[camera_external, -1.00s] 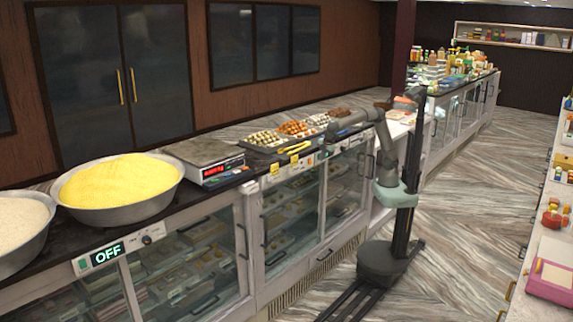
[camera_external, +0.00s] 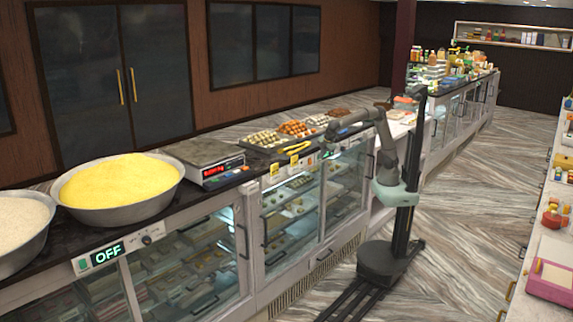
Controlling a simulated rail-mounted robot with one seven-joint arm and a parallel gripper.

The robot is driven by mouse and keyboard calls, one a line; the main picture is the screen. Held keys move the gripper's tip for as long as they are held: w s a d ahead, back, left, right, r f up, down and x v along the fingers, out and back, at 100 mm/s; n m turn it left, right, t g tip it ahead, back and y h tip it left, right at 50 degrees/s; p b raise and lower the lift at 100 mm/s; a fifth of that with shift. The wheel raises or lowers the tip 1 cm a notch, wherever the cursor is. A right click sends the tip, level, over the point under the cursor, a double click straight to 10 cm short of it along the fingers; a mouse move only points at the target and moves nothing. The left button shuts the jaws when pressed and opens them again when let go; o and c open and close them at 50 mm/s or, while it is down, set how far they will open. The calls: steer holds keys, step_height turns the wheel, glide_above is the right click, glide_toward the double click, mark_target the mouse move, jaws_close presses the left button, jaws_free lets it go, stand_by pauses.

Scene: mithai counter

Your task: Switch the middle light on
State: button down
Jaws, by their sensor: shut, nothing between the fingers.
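The middle glass display case (camera_external: 292,205) stands under the dark counter, and its shelves look brightly lit inside. Its control panel (camera_external: 303,163) is a pale strip along the counter's front edge, too small to read and partly hidden by my gripper. My gripper (camera_external: 329,147) is small in view, at the right part of this panel, pointing down toward it. Its fingers look shut and empty. I cannot tell whether they touch a switch. The left case's panel (camera_external: 107,254) has a green switch, a knob and a display reading OFF.
Two large bowls (camera_external: 118,208) with yellow and white contents and a scale (camera_external: 203,160) stand on the counter at left. Sweets trays (camera_external: 297,129) and yellow tongs (camera_external: 292,148) lie close behind the panel. The floor aisle (camera_external: 460,220) at right is clear.

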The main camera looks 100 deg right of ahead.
steer(key=s+a+r+b, duration=0.1)
steer(key=s+a+r, duration=0.5)
steer(key=a+r, duration=0.1)
steer(key=shift+s+r, duration=0.2)
steer(key=shift+r, duration=0.2)
steer(key=s+d+f+m+g+y, duration=0.1)
steer(key=s+d+f+m, duration=0.3)
steer(key=s+d+f, duration=0.5)
steer(key=s+d+f+m+g+y, duration=0.1)
steer(key=s+d+f+m, duration=0.3)
steer(key=s+d+f, duration=0.6)
steer(key=s+f+y, duration=0.1)
steer(key=s+f, duration=0.2)
steer(key=s, duration=0.2)
steer(key=shift+f, duration=0.25)
steer(key=c, duration=2.1)
jaws_free()
steer(key=shift+c, duration=0.2)
